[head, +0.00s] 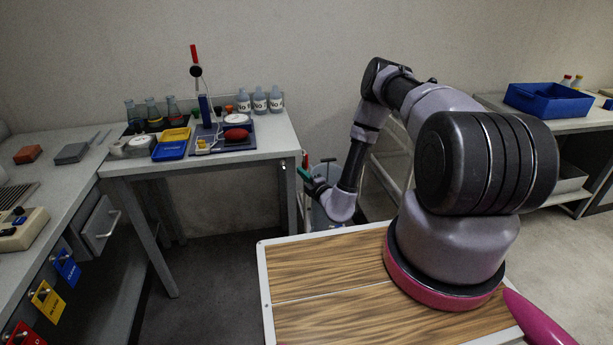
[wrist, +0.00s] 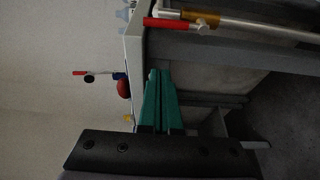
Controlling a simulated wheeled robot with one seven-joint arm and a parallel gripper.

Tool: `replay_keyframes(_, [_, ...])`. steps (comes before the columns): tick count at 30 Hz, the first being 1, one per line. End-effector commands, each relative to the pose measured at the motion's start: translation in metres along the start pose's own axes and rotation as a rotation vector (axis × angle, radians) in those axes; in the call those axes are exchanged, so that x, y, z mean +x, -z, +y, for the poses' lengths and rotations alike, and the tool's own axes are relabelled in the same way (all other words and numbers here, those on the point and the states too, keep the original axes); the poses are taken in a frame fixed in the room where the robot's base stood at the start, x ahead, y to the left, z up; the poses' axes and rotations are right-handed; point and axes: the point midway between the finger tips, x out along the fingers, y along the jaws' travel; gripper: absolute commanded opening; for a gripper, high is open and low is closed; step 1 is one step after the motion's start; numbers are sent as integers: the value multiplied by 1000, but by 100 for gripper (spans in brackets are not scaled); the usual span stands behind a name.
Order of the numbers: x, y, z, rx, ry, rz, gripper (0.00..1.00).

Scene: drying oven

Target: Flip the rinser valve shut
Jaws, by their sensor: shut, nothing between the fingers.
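The rinser valve shows in the wrist view as a red lever (wrist: 165,23) with a pale metal fitting, beside a brass-coloured and a white pipe. The lever points left in that view, towards the table's top edge. I cannot make the valve out clearly in the head view. My gripper (wrist: 160,72) has green fingers, pressed together and empty. They point towards the table's side, below the lever in the wrist view and apart from it in the picture. In the head view the gripper (head: 305,175) is low beside the right end of the back table.
The back table (head: 225,158) carries bottles, flasks, a blue tray (head: 169,151), a yellow tray (head: 176,134) and a stand with a red-tipped arm (head: 194,56). A left bench (head: 42,188) has drawers. A blue bin (head: 548,99) stands right. Floor left of my base is clear.

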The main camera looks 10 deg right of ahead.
Motion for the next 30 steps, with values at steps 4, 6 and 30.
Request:
replay_keyframes(4, [34, 1, 1, -2, -3, 2, 0])
replay_keyframes(6, [49, 1, 0, -3, -3, 2, 0])
replay_keyframes(30, [47, -38, 0, 1, 0, 0, 0])
